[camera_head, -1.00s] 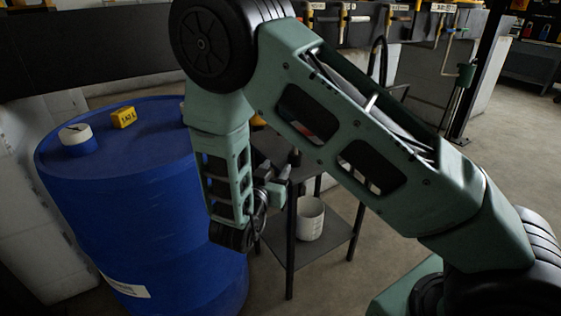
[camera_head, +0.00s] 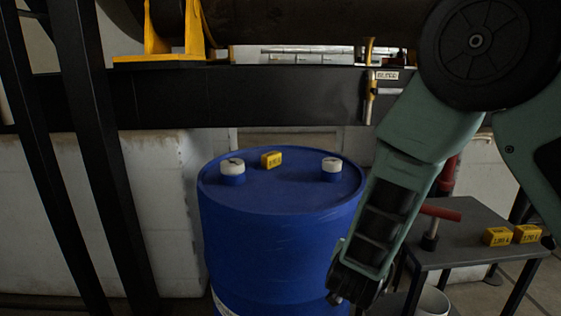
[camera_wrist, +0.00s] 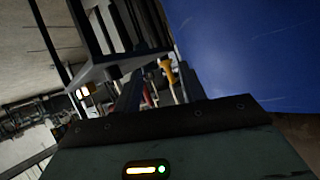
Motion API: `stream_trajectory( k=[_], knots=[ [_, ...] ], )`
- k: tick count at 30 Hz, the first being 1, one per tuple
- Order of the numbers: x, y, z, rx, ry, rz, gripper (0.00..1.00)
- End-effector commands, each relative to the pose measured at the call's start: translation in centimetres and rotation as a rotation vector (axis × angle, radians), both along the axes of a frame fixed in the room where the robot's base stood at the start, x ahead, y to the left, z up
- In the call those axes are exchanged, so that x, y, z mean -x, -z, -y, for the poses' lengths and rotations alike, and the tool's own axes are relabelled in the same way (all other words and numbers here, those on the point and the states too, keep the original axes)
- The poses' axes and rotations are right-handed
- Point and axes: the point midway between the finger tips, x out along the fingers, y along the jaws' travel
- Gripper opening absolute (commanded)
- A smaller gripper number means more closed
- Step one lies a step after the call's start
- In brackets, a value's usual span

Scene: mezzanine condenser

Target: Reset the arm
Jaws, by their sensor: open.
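My arm hangs down at the right of the head view, bent at a large black joint, with its forearm pointing down and slightly left. The wrist end is low, in front of the right side of the blue drum (camera_head: 265,235); I cannot tell whether it touches. In the wrist view, my gripper (camera_wrist: 158,74) shows two dark fingers set apart beyond the wrist housing. It is open, and I see nothing held between the fingers. The blue drum also fills the upper right of the wrist view (camera_wrist: 245,45).
A dark side table (camera_head: 470,220) right of the arm bears a red-handled tool (camera_head: 440,212) and two yellow labelled blocks (camera_head: 497,236) (camera_head: 528,233). A white bucket (camera_head: 433,302) is below. Black posts (camera_head: 100,150) stand left; a dark beam (camera_head: 290,97) crosses behind the drum.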

Motion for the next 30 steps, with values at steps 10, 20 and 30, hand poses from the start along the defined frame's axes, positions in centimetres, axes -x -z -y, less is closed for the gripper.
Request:
stream_trajectory(
  k=[10,20,30],
  knots=[
    [10.7,-4.3,-13.1,-0.261,-0.703,-0.461,0.41],
    [24.9,-7.2,-10.9,-0.022,-1.125,-0.895,0.41],
    [29.9,-11.9,-6.0,0.194,-1.201,-1.106,0.41]
  ],
)
